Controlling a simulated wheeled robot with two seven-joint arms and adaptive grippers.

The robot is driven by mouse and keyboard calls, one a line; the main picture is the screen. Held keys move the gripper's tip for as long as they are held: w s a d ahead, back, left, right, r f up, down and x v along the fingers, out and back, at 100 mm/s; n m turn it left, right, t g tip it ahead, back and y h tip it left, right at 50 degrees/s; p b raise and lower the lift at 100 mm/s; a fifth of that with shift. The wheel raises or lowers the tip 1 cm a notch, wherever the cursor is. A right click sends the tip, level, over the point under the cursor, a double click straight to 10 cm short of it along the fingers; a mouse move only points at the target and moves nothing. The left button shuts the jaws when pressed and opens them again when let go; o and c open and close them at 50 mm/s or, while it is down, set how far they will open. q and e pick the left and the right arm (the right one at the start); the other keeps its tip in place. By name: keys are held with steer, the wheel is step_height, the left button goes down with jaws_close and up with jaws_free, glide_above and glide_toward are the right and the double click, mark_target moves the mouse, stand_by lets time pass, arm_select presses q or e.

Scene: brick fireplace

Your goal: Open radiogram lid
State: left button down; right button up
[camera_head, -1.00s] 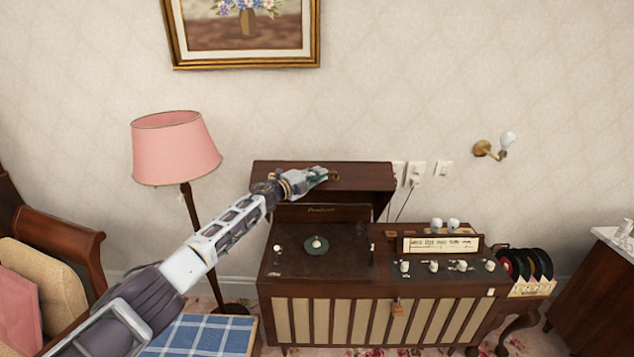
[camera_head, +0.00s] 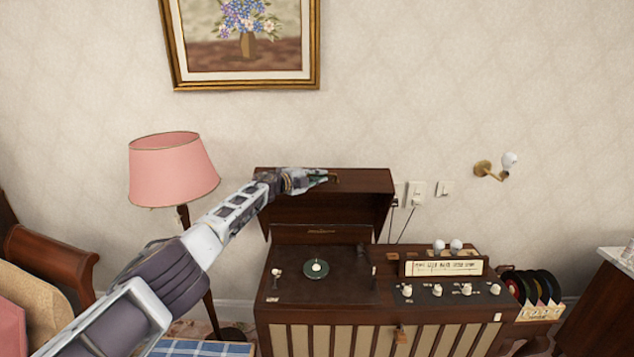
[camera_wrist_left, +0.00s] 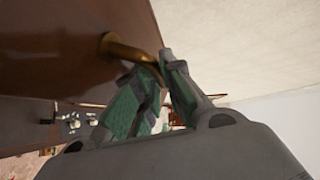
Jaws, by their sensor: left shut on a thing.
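The radiogram (camera_head: 330,310) stands against the wall with its turntable (camera_head: 316,268) uncovered. Its brown lid (camera_head: 365,188) is raised and stands open above the turntable, with the top panel tilted. My left gripper (camera_head: 328,177) is at the lid's front edge, shut on the brass lid handle. In the left wrist view the curved brass handle (camera_wrist_left: 130,50) runs from the brown lid panel (camera_wrist_left: 60,40) to between the green-padded fingertips (camera_wrist_left: 160,70). My right gripper does not show in either view.
A pink lamp (camera_head: 172,170) stands left of the radiogram, close behind my left arm. A rack of records (camera_head: 533,290) sits to the right. A brass wall lamp (camera_head: 495,167) and sockets (camera_head: 417,192) are on the wall. A wooden chair (camera_head: 50,255) is at the left.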

arm_select(q)
steer(key=shift+w+d+r, duration=0.15)
steer(key=shift+w+r, duration=0.1)
steer(key=shift+r, duration=0.45)
steer(key=c, duration=1.5)
jaws_free()
steer(key=shift+s, duration=0.15)
steer(key=shift+a+f, duration=0.2)
steer(key=shift+f, duration=0.05)
steer(key=shift+s+a+r, duration=0.15)
steer(key=shift+s+a, duration=0.1)
steer(key=shift+a, duration=0.35)
steer(key=shift+s+a, duration=0.45)
steer(key=shift+s, duration=0.35)
steer(key=shift+r+v, duration=0.15)
steer(key=shift+v, duration=2.05)
steer(key=shift+r+v, duration=0.15)
steer(key=shift+v, duration=2.05)
